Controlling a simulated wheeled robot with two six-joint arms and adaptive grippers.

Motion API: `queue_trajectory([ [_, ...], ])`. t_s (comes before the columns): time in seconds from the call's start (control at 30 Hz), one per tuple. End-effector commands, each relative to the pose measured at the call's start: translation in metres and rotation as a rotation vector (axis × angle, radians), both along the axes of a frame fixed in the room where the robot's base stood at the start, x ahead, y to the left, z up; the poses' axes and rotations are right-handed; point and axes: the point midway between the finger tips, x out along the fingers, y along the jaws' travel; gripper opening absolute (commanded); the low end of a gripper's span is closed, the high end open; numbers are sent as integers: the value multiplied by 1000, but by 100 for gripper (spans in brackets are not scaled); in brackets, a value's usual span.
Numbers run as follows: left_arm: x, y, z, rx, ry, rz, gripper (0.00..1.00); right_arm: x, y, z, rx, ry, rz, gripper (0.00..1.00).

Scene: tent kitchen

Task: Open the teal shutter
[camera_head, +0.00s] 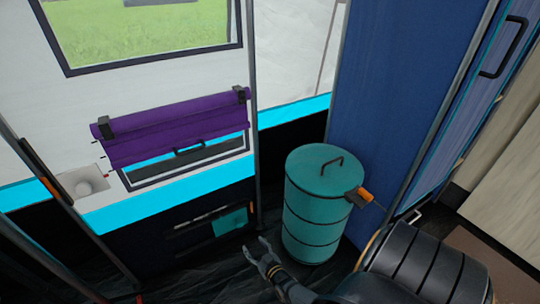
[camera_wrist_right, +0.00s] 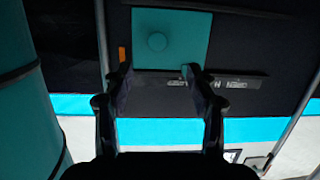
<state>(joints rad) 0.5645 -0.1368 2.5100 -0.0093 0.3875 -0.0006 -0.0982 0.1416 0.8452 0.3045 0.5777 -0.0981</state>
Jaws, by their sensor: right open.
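The teal shutter (camera_head: 230,222) is a small flat square panel low on the dark wall, at the right end of a dark slot-like strip. In the right wrist view the teal shutter (camera_wrist_right: 192,25) shows a round teal knob (camera_wrist_right: 157,41). My right gripper (camera_head: 258,252) is in front of and below the shutter in the head view, open and empty. In the right wrist view my right gripper (camera_wrist_right: 156,76) has its fingers spread, the knob lying between and beyond them. A gap to the knob seems to remain, but depth is hard to judge. My left gripper is not in view.
A teal lidded barrel (camera_head: 318,210) stands close right of my right gripper. A dark pole (camera_head: 257,150) runs beside the shutter. A purple roll-up blind (camera_head: 170,130) hangs above. A blue cabinet (camera_head: 385,90) stands right. The dark floor before the shutter looks clear.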

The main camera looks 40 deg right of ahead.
Motion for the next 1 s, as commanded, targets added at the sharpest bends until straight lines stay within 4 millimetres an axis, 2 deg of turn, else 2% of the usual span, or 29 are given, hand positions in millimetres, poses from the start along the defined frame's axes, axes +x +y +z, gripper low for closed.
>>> queue_trajectory([
  [0.03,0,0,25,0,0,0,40,-6,2,17,3,28,4,58],
  [0.6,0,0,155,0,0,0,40,-80,21,62,29,353,54,58],
  [0.8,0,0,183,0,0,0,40,-102,25,71,35,437,63,58],
  [1.0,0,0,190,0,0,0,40,-111,27,71,37,470,67,58],
])
